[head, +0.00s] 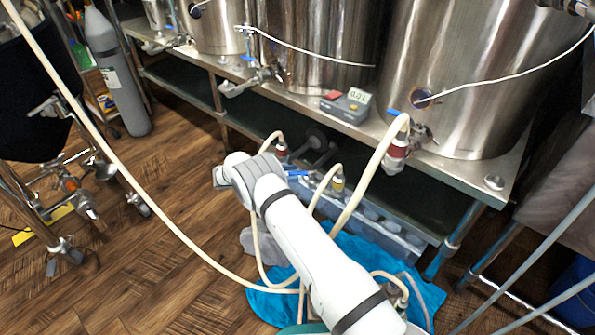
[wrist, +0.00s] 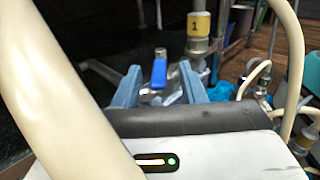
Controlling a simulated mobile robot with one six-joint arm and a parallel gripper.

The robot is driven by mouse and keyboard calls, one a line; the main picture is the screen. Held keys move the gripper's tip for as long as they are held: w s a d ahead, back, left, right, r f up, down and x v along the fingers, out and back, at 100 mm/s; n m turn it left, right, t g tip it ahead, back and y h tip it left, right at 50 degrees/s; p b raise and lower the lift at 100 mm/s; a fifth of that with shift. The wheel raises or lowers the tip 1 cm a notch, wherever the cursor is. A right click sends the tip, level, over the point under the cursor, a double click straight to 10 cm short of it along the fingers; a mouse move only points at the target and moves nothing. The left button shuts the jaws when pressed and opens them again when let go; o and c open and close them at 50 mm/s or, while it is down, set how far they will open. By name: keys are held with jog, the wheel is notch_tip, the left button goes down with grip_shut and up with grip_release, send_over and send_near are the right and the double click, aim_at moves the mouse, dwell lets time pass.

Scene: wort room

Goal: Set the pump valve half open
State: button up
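A blue valve lever (head: 298,173) shows beside the hose fittings under the steel bench, just past my white forearm. It is likely the pump valve. In the wrist view the blue lever (wrist: 159,70) stands between the two light-blue fingers of my gripper (wrist: 160,88). The fingers are apart, with a gap on each side of the lever; I see no clear contact. The metal valve body (wrist: 162,94) behind it is partly hidden by the gripper housing. A fitting with a yellow label "1" (wrist: 199,25) is to its right. My fingers are hidden in the head view.
A pale hose (wrist: 55,90) crosses close in front of the wrist camera; another hose (wrist: 292,70) hangs at right. Steel kettles (head: 470,70) stand on the bench (head: 465,176). A blue cloth (head: 350,250) lies beneath the hoses. Wooden floor (head: 150,230) is open at left.

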jog(key=shift+a, duration=2)
notch_tip(320, 180, up, 21)
jog(key=m+g+y+p, duration=0.2)
jog(key=m+y+p, duration=0.15)
jog(key=p, duration=0.65)
send_over(298, 174)
jog(key=s+d+r+m+y+p, duration=0.2)
jog(key=s+d+r+y+p, duration=0.15)
jog(key=r, duration=0.55)
jog(key=s+d+r+m+y+p, duration=0.25)
jog(key=s+r+p, duration=0.2)
jog(key=r, duration=0.35)
jog(key=s+d+r+m+t+y+p, duration=0.2)
jog(key=s+r+m+y+p, duration=0.2)
jog(key=s+r+p, duration=0.6)
jog(key=s+d+r+m+t+y+p, duration=0.2)
jog(key=s+r+m+y+p, duration=0.2)
jog(key=s+r+p, duration=0.6)
jog(key=s+r+m, duration=0.2)
jog(key=s+r, duration=0.4)
jog(key=s, duration=0.1)
jog(key=shift+s+r, duration=0.15)
jog(key=shift+r, duration=0.15)
jog(key=shift+d+y, duration=0.15)
jog(key=shift+y, duration=0.1)
